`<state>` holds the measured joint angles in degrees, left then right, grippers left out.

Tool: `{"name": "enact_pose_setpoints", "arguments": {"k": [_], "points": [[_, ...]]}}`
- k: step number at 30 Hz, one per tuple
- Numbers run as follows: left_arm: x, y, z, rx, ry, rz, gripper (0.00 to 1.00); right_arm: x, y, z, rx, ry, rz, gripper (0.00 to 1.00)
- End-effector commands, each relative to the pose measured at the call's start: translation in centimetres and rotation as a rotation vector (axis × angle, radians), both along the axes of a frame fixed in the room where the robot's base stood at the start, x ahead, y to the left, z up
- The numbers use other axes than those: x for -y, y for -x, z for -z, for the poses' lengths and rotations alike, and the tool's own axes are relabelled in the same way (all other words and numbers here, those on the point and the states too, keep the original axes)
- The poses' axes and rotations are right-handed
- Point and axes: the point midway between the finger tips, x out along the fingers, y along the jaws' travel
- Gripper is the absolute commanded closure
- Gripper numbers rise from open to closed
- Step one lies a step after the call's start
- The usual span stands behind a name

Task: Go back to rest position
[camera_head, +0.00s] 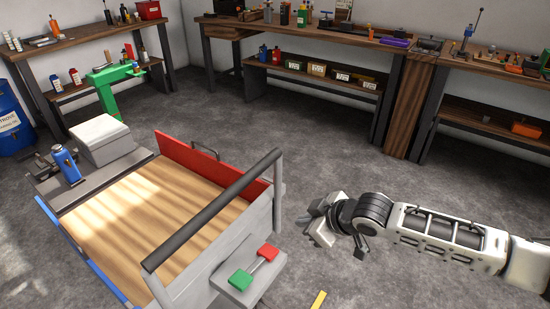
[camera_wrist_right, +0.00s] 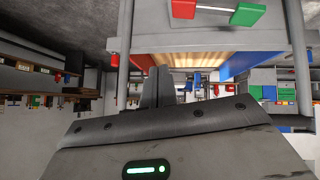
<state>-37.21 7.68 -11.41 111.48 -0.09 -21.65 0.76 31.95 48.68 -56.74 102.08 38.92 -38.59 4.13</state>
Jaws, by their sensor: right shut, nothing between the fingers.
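My right gripper (camera_head: 318,224) reaches in from the right in the head view, just right of the wooden-bedded cart (camera_head: 272,209). It is shut and empty, apart from the cart and above the grey floor. In the right wrist view its closed fingers (camera_wrist_right: 158,87) point toward the cart's end panel (camera_wrist_right: 215,40). The cart's end has a red block (camera_head: 268,252) and a green block (camera_head: 240,279) joined by a rod. My left gripper is not in view.
A blue tool (camera_head: 65,165) and a grey box (camera_head: 100,138) sit at the cart's far end. Workbenches (camera_head: 330,38) with bottles and tools line the walls. A green machine (camera_head: 107,80) stands at the left bench, a blue barrel (camera_head: 12,120) at the left edge. Floor right of the cart is clear.

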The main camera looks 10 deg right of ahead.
Motion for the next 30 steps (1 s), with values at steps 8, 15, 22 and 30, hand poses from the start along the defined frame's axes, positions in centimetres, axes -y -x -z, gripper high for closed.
{"name": "enact_pose_setpoints", "arguments": {"k": [8,15,22,30], "points": [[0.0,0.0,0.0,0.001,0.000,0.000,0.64,-4.7,3.0,2.2,0.007,-0.112,-0.019,1.00],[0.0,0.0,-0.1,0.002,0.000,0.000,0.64,-8.8,9.5,5.4,0.037,-0.317,0.131,1.00],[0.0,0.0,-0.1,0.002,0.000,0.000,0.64,-5.0,16.3,9.4,0.025,-0.317,0.392,1.00],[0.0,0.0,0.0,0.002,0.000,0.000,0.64,-1.7,20.5,11.4,0.007,-0.251,0.513,1.00]]}}
